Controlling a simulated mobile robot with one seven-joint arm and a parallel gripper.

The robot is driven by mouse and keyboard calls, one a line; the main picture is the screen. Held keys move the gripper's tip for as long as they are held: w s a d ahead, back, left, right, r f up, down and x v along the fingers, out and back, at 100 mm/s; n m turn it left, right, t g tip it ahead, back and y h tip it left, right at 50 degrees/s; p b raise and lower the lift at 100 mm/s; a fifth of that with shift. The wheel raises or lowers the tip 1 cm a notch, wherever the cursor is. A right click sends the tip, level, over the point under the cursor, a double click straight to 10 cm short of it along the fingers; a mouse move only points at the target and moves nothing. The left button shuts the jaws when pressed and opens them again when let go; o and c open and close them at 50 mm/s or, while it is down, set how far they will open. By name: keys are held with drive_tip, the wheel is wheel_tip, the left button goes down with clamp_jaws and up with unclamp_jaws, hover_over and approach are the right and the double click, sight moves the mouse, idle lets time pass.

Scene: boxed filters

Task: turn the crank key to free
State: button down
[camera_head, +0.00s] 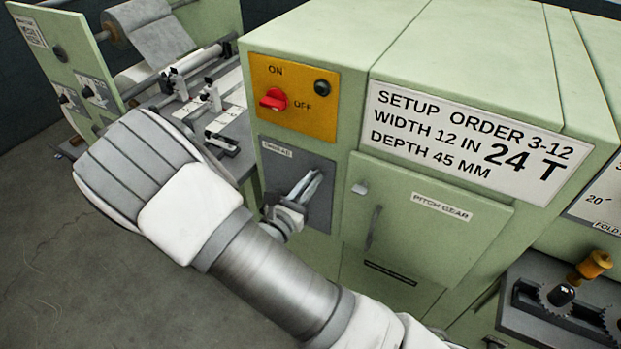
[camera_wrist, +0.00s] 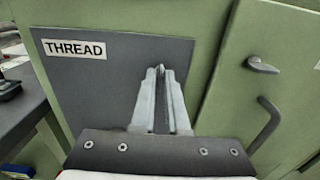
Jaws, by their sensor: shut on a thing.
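A dark grey panel labelled THREAD (camera_wrist: 95,85) is on the front of the green machine; it also shows in the head view (camera_head: 268,160). My gripper (camera_wrist: 160,75) reaches in front of this panel, and its fingers also show in the head view (camera_head: 312,185). The two pale fingers are shut on a thin dark piece (camera_wrist: 160,105), which looks like the crank key. Most of the key is hidden between the fingers, and I cannot read its free or locked position.
An orange plate with a red ON/OFF switch (camera_head: 274,99) is above the panel. A PITCH GEAR door (camera_head: 425,225) with a handle (camera_head: 373,228) is to the right. A bench with rollers and fittings (camera_head: 205,95) stands behind my arm at left. Gears (camera_head: 560,300) sit at lower right.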

idle(0.4)
drive_tip(key=c, duration=1)
unclamp_jaws()
drive_tip(key=b+v, duration=0.1)
drive_tip(key=v, duration=1.6)
drive_tip(key=shift+s+a, duration=0.15)
drive_tip(key=shift+s, duration=0.1)
